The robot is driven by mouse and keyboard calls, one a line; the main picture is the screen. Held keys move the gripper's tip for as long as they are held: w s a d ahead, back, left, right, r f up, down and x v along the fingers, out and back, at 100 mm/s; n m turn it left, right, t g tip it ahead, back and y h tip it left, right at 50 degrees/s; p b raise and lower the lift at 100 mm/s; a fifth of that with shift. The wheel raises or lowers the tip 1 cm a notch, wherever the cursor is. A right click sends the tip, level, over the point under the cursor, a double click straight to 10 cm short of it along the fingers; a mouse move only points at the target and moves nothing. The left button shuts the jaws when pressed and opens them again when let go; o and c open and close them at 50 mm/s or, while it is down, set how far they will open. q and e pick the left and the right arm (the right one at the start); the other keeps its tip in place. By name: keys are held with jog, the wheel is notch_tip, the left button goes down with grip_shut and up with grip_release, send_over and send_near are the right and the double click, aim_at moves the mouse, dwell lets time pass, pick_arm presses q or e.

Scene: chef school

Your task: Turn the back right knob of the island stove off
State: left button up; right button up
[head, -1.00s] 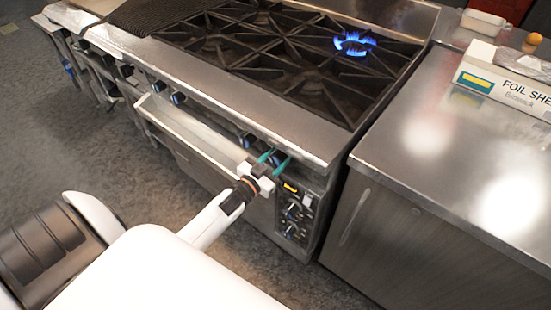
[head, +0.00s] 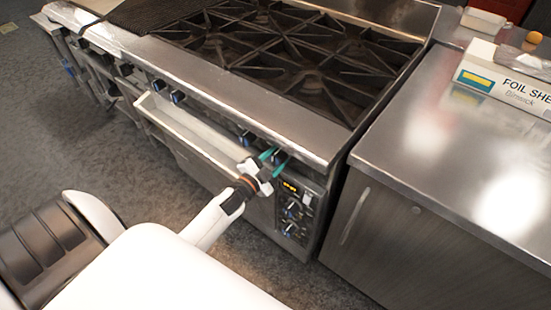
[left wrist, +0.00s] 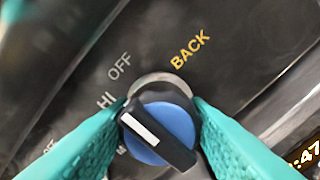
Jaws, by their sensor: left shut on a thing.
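The stove (head: 240,108) stands at the centre of the head view, and no flame shows on its back right burner (head: 352,48). The knob (left wrist: 160,132) is blue and black with a white pointer line, below the yellow word BACK in the left wrist view. Its pointer line slants toward the upper left, near the HI mark; OFF is printed above that. My left gripper (head: 273,157) has its teal fingers on both sides of this knob, shut on it. The fingers cover part of the knob's sides. My right gripper is not in view.
A steel counter (head: 440,165) stands right of the stove, with a foil box (head: 505,80) on it. Other blue knobs (head: 178,96) line the stove front to the left. An oven panel (head: 293,210) with dials is just below my gripper.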

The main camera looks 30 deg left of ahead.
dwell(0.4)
pick_arm(q)
jog(key=o, duration=1)
jog(key=shift+c, duration=0.2)
jog(key=s+b, duration=0.1)
jog(key=s, duration=1.1)
jog(key=shift+a, duration=0.45)
